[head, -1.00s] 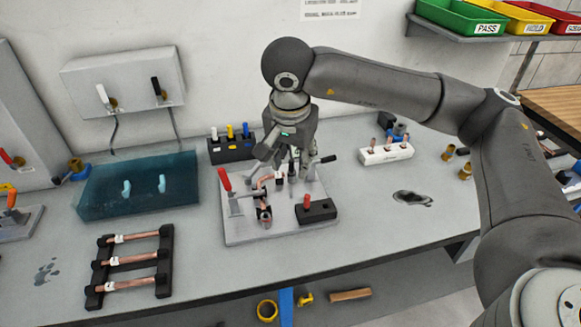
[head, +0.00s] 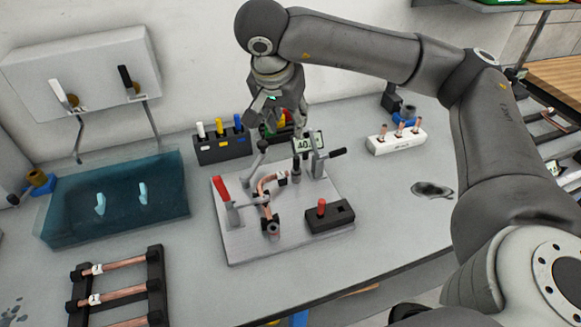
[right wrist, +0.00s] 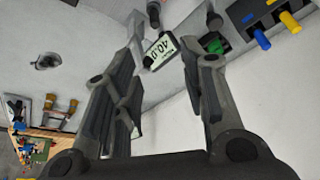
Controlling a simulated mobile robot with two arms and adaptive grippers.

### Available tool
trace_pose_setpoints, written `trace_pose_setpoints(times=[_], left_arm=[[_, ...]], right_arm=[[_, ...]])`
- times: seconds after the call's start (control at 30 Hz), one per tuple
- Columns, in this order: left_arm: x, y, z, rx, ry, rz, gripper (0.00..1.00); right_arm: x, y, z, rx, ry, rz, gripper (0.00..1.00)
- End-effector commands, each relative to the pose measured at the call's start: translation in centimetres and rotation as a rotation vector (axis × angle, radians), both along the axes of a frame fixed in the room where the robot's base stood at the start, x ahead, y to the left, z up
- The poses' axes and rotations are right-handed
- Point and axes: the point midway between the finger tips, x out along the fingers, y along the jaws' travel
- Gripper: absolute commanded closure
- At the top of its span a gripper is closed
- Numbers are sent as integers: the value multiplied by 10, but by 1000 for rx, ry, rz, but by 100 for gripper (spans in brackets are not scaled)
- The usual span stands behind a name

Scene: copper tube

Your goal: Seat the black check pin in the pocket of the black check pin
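The fixture plate (head: 245,245) carries a bent copper tube (head: 266,185). A dark upright pin (head: 296,170) stands beside the tube; it looks like the black check pin, but how deep it sits is not clear. A black block (head: 318,226) on the plate holds a red pin (head: 321,207) and has an open pocket (head: 343,207) to its right. My right gripper (head: 280,130) hangs above the plate's back edge, apart from the dark pin. In the right wrist view its fingers (right wrist: 178,20) are spread, with nothing between them. My left gripper is out of view.
A small display reading 40.0 (head: 308,142) is behind the fixture. A rack (head: 222,152) with white, yellow and blue pins stands at back left. A red-handled clamp (head: 222,190) is on the plate. A white block (head: 396,142) with copper pieces stands right.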

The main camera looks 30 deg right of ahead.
Motion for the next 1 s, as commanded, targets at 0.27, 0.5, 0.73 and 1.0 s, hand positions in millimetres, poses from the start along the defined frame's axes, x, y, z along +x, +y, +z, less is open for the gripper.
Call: trace_pose_setpoints(times=[0.27,0.5,0.73,1.0], left_arm=[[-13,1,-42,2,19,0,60],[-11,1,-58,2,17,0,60],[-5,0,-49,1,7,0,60],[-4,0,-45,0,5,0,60]], right_arm=[[0,0,-41,0,0,0,61],[0,0,-59,0,0,0,61],[7,-11,-87,0,5,-2,61],[12,-19,-110,0,2,-2,61]])
